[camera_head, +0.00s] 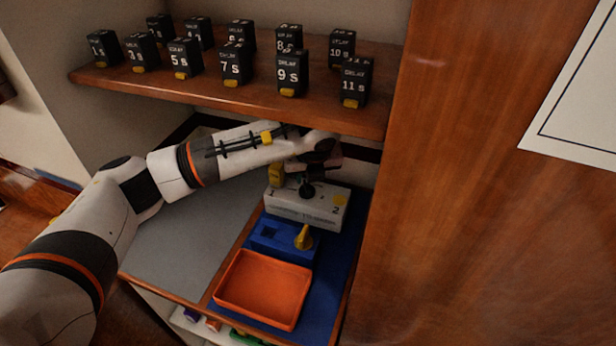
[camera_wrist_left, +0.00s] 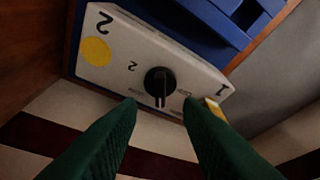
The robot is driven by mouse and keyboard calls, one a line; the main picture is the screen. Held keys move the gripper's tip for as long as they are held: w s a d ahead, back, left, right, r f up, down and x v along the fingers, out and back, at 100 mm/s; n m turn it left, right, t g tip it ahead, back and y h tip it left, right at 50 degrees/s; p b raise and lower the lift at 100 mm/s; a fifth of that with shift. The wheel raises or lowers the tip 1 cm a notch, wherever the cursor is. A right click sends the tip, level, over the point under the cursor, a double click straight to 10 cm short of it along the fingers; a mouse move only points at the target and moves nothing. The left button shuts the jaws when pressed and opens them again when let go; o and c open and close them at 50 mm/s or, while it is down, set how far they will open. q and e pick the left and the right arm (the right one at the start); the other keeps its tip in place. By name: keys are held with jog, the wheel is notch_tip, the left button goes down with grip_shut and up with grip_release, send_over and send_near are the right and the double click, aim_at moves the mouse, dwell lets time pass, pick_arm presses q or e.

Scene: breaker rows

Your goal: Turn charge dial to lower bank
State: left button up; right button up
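The charge dial (camera_head: 307,190) is a round black knob on a white box (camera_head: 305,210) marked 1 at the left and 2 at the right. In the left wrist view the dial (camera_wrist_left: 160,80) appears with the box inverted, between the 2 and 1 markings. A pale line on the knob points down toward my fingers. My left gripper (camera_wrist_left: 160,104) has two green fingers spread apart, with the dial just beyond the gap and nothing between them. My right gripper is not seen.
A yellow disc (camera_wrist_left: 95,51) is by the 2, and a yellow part (camera_head: 276,175) stands by the 1. In front are a blue block with a yellow lever (camera_head: 304,238) and an orange tray (camera_head: 262,288). A wooden shelf (camera_head: 230,93) with several black relays overhangs my arm.

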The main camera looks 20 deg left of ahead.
aim_at(308, 186)
pick_arm(q)
jog(key=shift+p+x, duration=0.35)
jog(key=shift+x, duration=1.85)
jog(key=shift+s+d, duration=0.1)
jog(key=shift+s, duration=0.1)
jog(key=shift+c, duration=0.5)
grip_shut()
